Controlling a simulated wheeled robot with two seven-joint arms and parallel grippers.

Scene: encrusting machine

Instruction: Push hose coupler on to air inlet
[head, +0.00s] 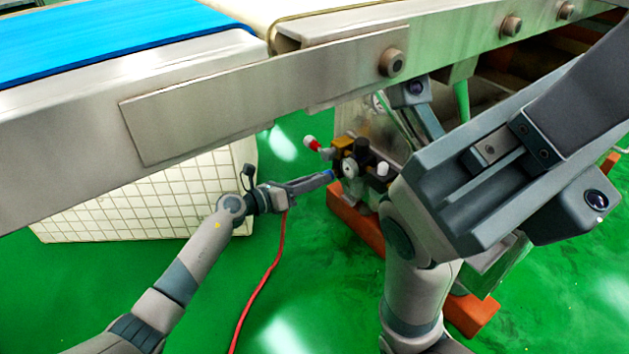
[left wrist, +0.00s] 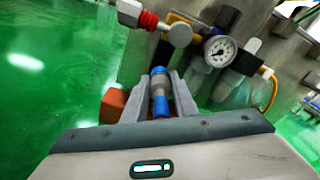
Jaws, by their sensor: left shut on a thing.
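My left gripper (head: 328,176) reaches in from the left to the front of the air unit (head: 352,160). In the left wrist view its two fingers are closed around the blue and grey hose coupler (left wrist: 160,94), which points away from my palm. A red hose (head: 262,285) hangs from near the left gripper down to the floor. The unit carries a round gauge (left wrist: 220,51) and a red and white valve (left wrist: 140,18). I cannot make out the air inlet clearly, nor whether the coupler touches it. My right gripper (head: 490,150) looms large at the right, its fingertips unclear.
A steel conveyor frame (head: 230,100) with a blue belt (head: 100,38) runs above my left arm. A white tiled block (head: 140,200) stands behind that arm. Orange beams (head: 355,222) lie under the machine. The green floor at the lower left is open.

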